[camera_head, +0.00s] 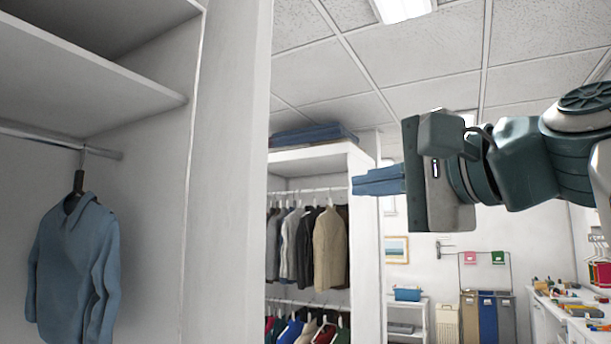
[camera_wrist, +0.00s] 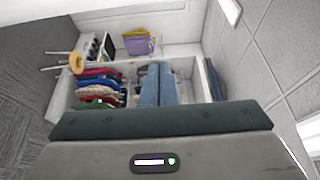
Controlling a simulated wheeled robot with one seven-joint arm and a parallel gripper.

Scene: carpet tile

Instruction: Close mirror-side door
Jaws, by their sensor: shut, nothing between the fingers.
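A white wardrobe (camera_head: 90,75) stands open at the left of the head view, and I see straight into it. A tall white panel (camera_head: 232,170) runs along its right side; I cannot tell whether it is the door or the side wall. No mirror is clearly visible in either view. My gripper (camera_head: 356,184) is held up in the air to the right of the panel, its blue fingers pointing left and together, with nothing between them. The fingers also show in the wrist view (camera_wrist: 156,72), in front of a clothes shelf. No contact with the panel is visible.
A blue shirt (camera_head: 75,265) hangs inside the wardrobe. Behind the gripper is a second open closet (camera_head: 368,250) with jackets and folded blue cloth on top. A cluttered counter (camera_head: 575,318) is at right, and bins (camera_head: 487,315) stand at the back.

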